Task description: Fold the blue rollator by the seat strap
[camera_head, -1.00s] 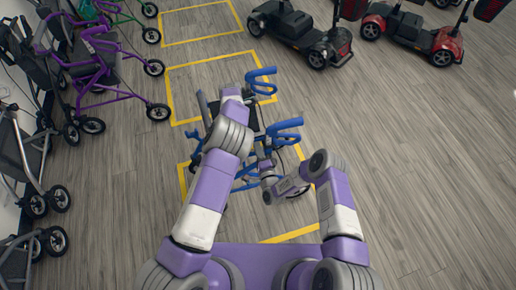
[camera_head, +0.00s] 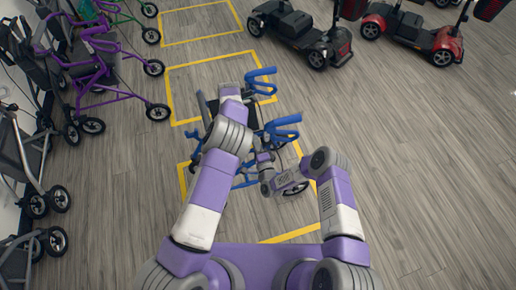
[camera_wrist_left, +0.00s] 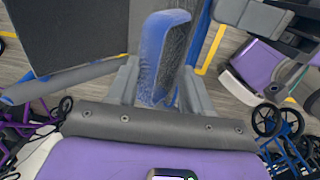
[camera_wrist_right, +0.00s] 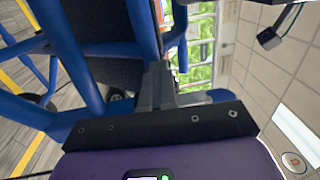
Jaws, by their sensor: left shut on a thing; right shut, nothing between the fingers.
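The blue rollator (camera_head: 284,121) stands upright in a yellow floor bay, partly covered by my left arm in the head view. In the left wrist view, its blue seat strap (camera_wrist_left: 165,50) stands up between the fingers of my left gripper (camera_wrist_left: 160,92), which is shut on it. The dark seat (camera_wrist_left: 75,35) lies beside the strap. My right gripper (camera_head: 264,158) is at the rollator's right side. In the right wrist view my right gripper (camera_wrist_right: 160,88) is shut and empty, close to the blue frame tubes (camera_wrist_right: 75,50); I cannot tell if it touches them.
A purple rollator (camera_head: 105,70) and several dark ones stand along the left wall. A black scooter (camera_head: 305,35) and a red scooter (camera_head: 425,38) stand at the top right. Yellow bay lines (camera_head: 215,60) mark the floor. The floor at right is clear.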

